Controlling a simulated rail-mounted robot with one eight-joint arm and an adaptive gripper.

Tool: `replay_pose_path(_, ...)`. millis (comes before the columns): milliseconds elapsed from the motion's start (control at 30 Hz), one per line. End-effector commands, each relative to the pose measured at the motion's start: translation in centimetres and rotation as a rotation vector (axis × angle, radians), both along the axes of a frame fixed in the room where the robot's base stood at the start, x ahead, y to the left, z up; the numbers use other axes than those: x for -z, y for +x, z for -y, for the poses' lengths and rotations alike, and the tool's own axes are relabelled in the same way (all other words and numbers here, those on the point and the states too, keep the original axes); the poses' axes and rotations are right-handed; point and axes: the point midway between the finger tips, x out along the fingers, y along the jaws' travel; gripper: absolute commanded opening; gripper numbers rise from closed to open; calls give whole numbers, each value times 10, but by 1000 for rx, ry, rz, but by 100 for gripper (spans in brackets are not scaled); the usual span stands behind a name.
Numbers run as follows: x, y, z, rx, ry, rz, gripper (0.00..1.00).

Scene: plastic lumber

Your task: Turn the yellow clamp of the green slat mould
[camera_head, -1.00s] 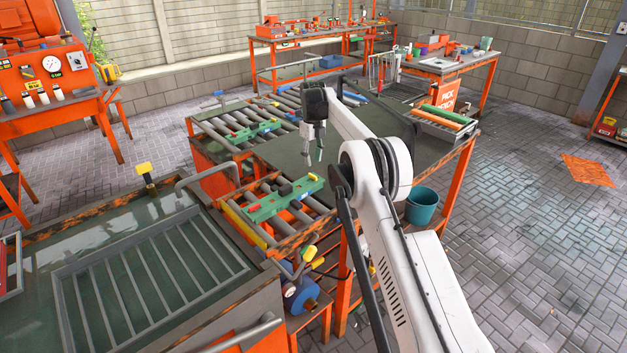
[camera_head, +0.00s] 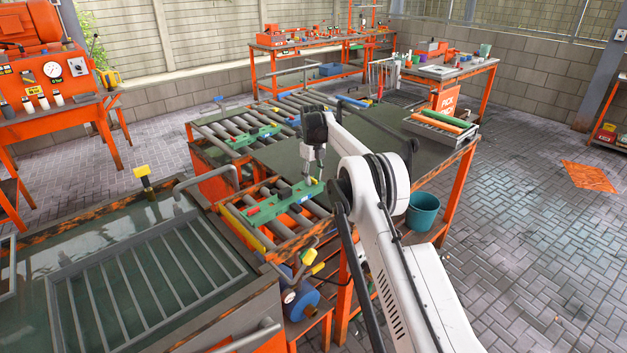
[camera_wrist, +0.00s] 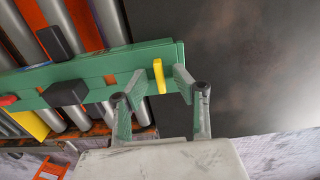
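The green slat mould (camera_head: 282,205) lies across the rollers at the near end of the bench, below my gripper (camera_head: 314,181). In the wrist view the mould (camera_wrist: 95,68) spans the left half, with black blocks on it. Its yellow clamp (camera_wrist: 158,75) stands upright near the right end. My gripper (camera_wrist: 159,77) is open there, one finger on each side of the clamp with gaps visible; contact is not seen. A red clamp (camera_wrist: 8,101) is at the mould's left end.
A second green mould (camera_head: 256,137) lies on the rollers farther back. The dark bench top (camera_head: 375,135) right of the mould is clear. A water tank with a grey rack (camera_head: 150,250) stands at the near left. A teal bucket (camera_head: 423,212) is below the bench.

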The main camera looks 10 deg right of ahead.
Motion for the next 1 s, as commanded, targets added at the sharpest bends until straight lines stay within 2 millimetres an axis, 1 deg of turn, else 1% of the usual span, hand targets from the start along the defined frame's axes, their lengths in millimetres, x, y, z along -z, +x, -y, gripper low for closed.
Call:
replay_pose_path(33, 0, 0, 0, 0, 0, 0, 24)
replay_pose_path(200, 0, 0, 0, 0, 0, 0, 2)
replay_pose_path(233, 0, 0, 0, 0, 0, 0, 0)
replay_pose_path(467, 0, 0, 0, -31, 0, 0, 0)
replay_pose_path(800, 1, 0, 0, -372, 0, 0, 0)
replay_pose_path(900, 0, 0, 0, -415, 0, 0, 0)
replay_pose_path(1000, 0, 0, 0, -422, 0, 0, 0)
